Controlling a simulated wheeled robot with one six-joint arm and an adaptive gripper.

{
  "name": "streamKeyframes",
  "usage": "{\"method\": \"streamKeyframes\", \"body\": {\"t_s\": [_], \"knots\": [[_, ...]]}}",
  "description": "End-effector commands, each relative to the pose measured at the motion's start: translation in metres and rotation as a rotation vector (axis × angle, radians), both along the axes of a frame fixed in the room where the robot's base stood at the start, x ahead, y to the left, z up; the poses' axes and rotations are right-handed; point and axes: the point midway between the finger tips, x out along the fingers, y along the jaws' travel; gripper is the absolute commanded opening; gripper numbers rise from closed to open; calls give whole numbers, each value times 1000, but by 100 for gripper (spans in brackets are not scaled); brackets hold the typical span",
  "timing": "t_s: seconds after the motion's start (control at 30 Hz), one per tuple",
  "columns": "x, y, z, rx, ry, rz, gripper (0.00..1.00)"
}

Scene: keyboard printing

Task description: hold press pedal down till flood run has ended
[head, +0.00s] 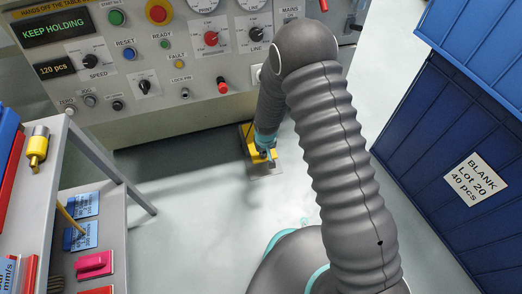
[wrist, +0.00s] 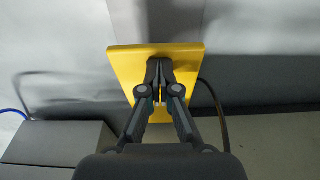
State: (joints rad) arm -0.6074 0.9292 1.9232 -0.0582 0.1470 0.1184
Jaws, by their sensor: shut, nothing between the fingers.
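The yellow press pedal (head: 247,135) is on the floor at the foot of the machine, partly hidden by my arm. In the wrist view the yellow pedal plate (wrist: 124,66) lies straight ahead, and a dark cable runs by its right side. My gripper (head: 267,156) points down at the pedal. In the wrist view my gripper (wrist: 159,65) is shut and empty, with its fingertips over the plate and seemingly touching it. How far the pedal is pressed cannot be told. The machine's display (head: 55,28) reads "KEEP HOLDING" in green.
The control panel (head: 200,65) has knobs, gauges and a red emergency button (head: 158,12). A grey shelf rack (head: 95,155) with tools and ink cards stands at left. Blue crates (head: 440,120) labelled "BLANK Lot 20" stand at right. The floor between is clear.

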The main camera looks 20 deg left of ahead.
Motion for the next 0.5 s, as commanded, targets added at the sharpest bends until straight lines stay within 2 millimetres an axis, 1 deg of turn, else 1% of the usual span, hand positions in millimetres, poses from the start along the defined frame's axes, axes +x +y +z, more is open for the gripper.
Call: {"method": "streamKeyframes", "body": {"t_s": [0.03, 0.1, 0.5], "knots": [[-2, -3, -14, -4, 6, -1, 0], [-2, -4, -18, -4, 6, -1, 0], [-6, -3, -20, -7, 11, 5, 0]]}}
